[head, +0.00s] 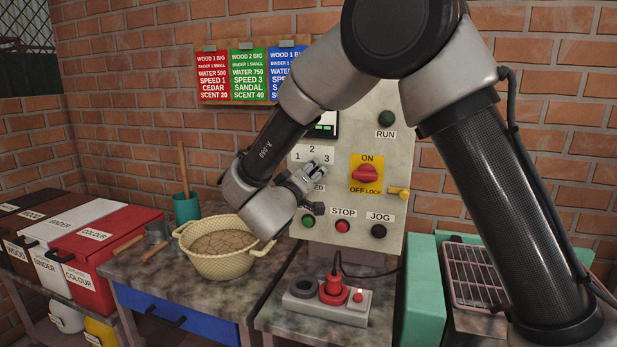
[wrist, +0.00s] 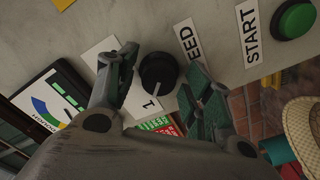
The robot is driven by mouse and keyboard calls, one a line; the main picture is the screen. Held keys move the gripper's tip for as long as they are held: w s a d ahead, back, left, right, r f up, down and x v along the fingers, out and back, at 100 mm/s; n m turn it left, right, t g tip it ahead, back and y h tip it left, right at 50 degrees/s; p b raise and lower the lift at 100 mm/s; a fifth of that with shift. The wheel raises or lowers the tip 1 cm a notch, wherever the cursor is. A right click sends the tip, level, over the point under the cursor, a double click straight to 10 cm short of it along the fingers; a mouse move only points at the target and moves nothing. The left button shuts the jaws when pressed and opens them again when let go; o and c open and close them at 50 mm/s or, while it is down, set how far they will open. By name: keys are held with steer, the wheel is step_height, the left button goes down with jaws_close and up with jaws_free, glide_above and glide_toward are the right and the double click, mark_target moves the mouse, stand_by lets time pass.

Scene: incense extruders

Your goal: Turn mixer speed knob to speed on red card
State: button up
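The red card (head: 212,76) on the wall reads SPEED 1, among other lines. The black speed knob (wrist: 158,71) sits on the grey panel in the wrist view. Its white pointer line points toward the printed 1 on the white scale plate (wrist: 99,53). In the head view the scale plate (head: 312,150) shows 1, 2 and 3, while my gripper hides the knob. My gripper (wrist: 160,85) is open, one finger on each side of the knob, with visible gaps; it also shows before the panel in the head view (head: 318,187).
The panel (head: 385,215) also carries the yellow and red ON/OFF switch (head: 367,174), STOP button (head: 342,227), JOG button (head: 378,231) and green START button (wrist: 295,18). A basin (head: 215,262) of brown material stands below left. A lidded red bin (head: 105,240) is farther left.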

steer(key=v, duration=1.2)
